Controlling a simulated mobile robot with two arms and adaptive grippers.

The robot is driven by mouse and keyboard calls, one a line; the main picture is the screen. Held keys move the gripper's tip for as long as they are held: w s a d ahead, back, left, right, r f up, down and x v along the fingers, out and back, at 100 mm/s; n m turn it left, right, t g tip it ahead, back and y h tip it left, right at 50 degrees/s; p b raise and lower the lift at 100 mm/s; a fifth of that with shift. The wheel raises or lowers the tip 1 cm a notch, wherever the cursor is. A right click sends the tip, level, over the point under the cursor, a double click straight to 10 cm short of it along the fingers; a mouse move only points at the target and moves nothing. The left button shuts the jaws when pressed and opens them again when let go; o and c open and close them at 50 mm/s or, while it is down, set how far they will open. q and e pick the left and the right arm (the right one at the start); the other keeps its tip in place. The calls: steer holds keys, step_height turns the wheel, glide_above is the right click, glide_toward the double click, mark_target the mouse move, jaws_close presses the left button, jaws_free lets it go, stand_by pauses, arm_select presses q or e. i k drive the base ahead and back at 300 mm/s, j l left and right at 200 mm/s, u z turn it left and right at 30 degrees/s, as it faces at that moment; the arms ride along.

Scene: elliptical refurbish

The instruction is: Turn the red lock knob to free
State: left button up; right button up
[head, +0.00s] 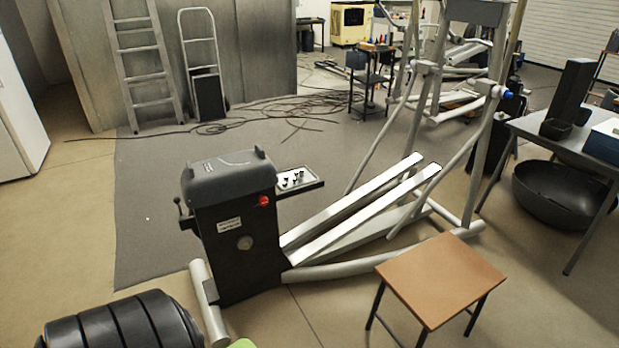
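The red lock knob (264,201) is a small round red knob on the upper right of the black front housing (240,245) of an elliptical machine. A grey cover (230,175) sits on top of the housing. A pale label and a round grey disc show on the housing's front face. The knob is too small to tell which way it is turned. Neither of my grippers shows in the head view.
A small tray with parts (298,180) juts out beside the housing. Pale rails and a frame (350,265) run back to the right. A wooden-topped stool (440,280) stands at front right. Loose cables (290,108) lie on the dark mat.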

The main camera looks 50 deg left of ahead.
mark_target(263, 200)
steer(key=u, duration=1.25)
steer(key=i+j+u, duration=0.3)
steer(key=i+j, duration=0.35)
steer(key=i+j+u, duration=0.3)
steer(key=i+j, duration=0.25)
steer(key=i, duration=0.1)
